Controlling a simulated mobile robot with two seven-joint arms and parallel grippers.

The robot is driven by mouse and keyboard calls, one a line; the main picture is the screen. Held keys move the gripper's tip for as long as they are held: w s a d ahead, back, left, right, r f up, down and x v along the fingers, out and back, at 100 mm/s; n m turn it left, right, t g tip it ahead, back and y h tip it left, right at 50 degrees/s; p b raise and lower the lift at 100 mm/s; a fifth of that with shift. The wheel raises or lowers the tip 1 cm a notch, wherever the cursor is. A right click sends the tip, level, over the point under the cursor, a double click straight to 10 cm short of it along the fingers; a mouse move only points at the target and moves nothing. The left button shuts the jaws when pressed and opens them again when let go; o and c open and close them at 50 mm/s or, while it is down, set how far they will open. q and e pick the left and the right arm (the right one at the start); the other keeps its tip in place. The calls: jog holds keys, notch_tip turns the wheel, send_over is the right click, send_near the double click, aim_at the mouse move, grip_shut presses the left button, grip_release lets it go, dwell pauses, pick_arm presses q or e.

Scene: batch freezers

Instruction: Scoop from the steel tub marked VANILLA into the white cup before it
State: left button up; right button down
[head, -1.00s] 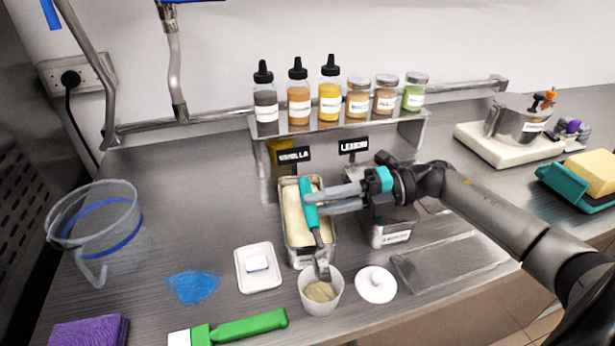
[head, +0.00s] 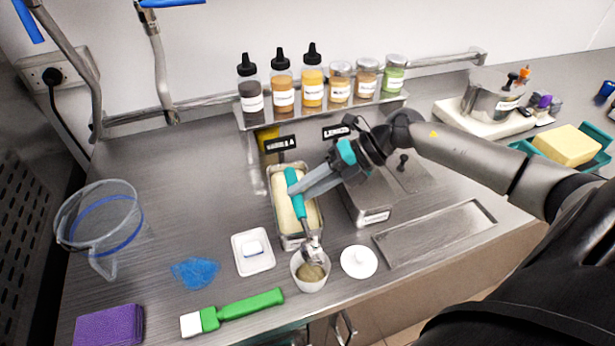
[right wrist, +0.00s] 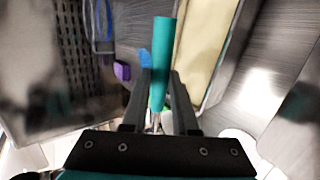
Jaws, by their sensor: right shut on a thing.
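The steel tub (head: 277,226) under the VANILLA sign (head: 281,143) holds pale cream ice cream; part of it also shows in the right wrist view (right wrist: 205,40). My right gripper (head: 292,190) is shut on the teal handle of a scoop (head: 294,186), above the tub. The handle stands between the fingers in the right wrist view (right wrist: 160,62). Something beige-brown shows inside the cup.
A second lidded tub (head: 373,215) stands to the right, with a white round lid (head: 359,261) before it. A small white tray (head: 253,264), a green-handled brush (head: 240,308) and a clear jug (head: 100,225) are on the left. Bottles and jars line the shelf (head: 330,112) behind.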

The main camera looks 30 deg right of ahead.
jog(key=h+p, duration=0.2)
jog(key=a+r+g+h+p, duration=0.1)
jog(key=h+p, duration=0.1)
jog(key=p, duration=0.1)
jog(key=r+h+p, duration=0.1)
jog(key=p, duration=0.1)
jog(key=shift+w+a+g+h+p, duration=0.25)
jog(key=shift+a+g+h+p, duration=0.05)
jog(key=shift+a+g+h, duration=0.1)
jog(key=shift+w+a+n+g+h+p, duration=0.15)
jog(key=shift+a+n+g+h+p, duration=0.2)
jog(key=shift+h+p, duration=0.8)
jog(key=shift+a+r+g+h+p, duration=0.15)
jog(key=shift+r+g+h+p, duration=0.1)
jog(key=shift+r+h+p, duration=0.85)
